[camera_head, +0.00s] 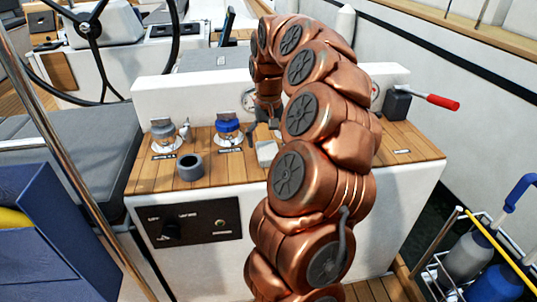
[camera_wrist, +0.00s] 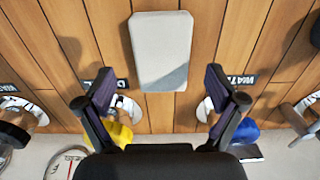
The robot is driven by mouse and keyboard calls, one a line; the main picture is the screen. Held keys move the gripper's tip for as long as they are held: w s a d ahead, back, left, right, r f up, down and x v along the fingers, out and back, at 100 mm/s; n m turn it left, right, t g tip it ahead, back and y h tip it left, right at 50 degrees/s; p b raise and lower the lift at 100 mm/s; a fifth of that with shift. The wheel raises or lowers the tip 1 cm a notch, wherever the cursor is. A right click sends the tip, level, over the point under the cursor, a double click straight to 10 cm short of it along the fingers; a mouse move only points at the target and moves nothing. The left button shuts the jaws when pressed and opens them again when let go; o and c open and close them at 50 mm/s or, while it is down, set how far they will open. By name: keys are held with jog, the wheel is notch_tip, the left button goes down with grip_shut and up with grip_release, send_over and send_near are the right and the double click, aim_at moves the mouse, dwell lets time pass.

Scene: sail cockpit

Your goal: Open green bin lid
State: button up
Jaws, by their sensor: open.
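I see no green bin or green lid in either view. My gripper (camera_wrist: 160,88) is open and empty in the wrist view. Its two dark fingers are spread above a wooden plank top (camera_wrist: 65,30). A pale grey rounded block (camera_wrist: 161,50) lies on the planks, just beyond and between the fingertips. The same block shows in the head view (camera_head: 266,153), partly covered by my copper arm. In the head view the gripper is mostly hidden behind the arm, over the console.
The console carries a blue-topped fitting (camera_head: 228,127), a grey-topped fitting (camera_head: 163,130), a dark cup (camera_head: 189,166) and a red-handled lever (camera_head: 430,99). A blue box (camera_head: 65,235) stands at left. A wire rack (camera_head: 440,270) with bottles stands at lower right. A steering wheel (camera_head: 88,28) is behind.

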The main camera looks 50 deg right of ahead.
aim_at(268, 149)
notch_tip(268, 149, down, 3)
jog(key=shift+w+f, duration=0.1)
jog(key=shift+f, duration=0.05)
jog(key=shift+c, duration=0.4)
jog(key=c, duration=1.2)
jog(key=shift+o, duration=0.2)
jog(key=shift+r, duration=1.85)
jog(key=s+a, duration=0.2)
jog(key=s, duration=0.5)
jog(key=s+a+r, duration=0.1)
jog(key=s+a, duration=0.1)
jog(key=s, duration=0.6)
jog(key=shift+s+a+r, duration=0.15)
jog(key=shift+a+r, duration=0.05)
jog(key=shift+a, duration=0.2)
